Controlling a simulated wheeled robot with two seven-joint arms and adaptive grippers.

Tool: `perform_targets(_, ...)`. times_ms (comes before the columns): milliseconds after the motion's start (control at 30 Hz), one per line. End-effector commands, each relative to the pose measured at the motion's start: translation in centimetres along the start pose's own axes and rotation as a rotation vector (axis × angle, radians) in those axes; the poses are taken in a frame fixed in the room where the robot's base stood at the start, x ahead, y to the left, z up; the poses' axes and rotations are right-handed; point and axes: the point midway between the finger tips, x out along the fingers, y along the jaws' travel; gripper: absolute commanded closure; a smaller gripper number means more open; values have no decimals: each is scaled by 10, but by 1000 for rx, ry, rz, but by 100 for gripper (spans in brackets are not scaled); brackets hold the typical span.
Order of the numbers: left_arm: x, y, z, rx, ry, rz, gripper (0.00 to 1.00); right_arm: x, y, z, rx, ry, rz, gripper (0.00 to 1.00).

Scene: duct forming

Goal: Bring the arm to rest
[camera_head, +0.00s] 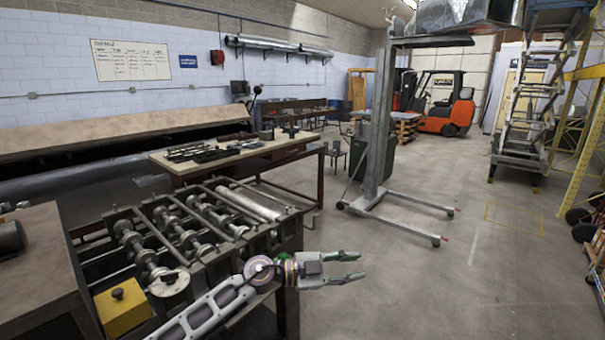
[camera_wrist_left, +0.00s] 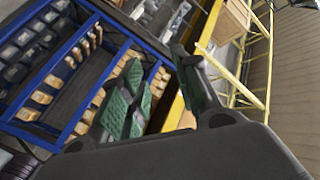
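My left arm (camera_head: 215,308) reaches in from the bottom of the head view, past the front of the roll-forming machine (camera_head: 190,225). My left gripper (camera_head: 358,266) is at its end, pointing right over open floor. Its two fingers are apart with nothing between them. My right arm and right gripper are not in view.
A wooden-topped workbench (camera_head: 272,149) with dark tools stands behind the machine. A grey lift stand (camera_head: 385,196) with wheeled legs is on the floor beyond the gripper. An orange forklift (camera_head: 445,112) is far back. A blue-framed rack (camera_wrist_left: 72,95) shows in the wrist view. Floor at the right centre is clear.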

Motion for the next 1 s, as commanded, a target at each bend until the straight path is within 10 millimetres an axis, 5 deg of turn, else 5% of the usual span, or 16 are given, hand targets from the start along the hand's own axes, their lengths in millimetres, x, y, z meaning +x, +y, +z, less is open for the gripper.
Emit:
perform_targets(200,-6,-21,-23,-36,82,-234,69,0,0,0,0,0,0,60)
perform_targets(467,-33,-48,-30,-103,97,-514,69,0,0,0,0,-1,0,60)
perform_targets(733,-78,-65,-12,-204,22,-782,69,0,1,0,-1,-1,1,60)
perform_targets(1000,-133,-61,23,-335,-132,-1002,69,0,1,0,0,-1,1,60)
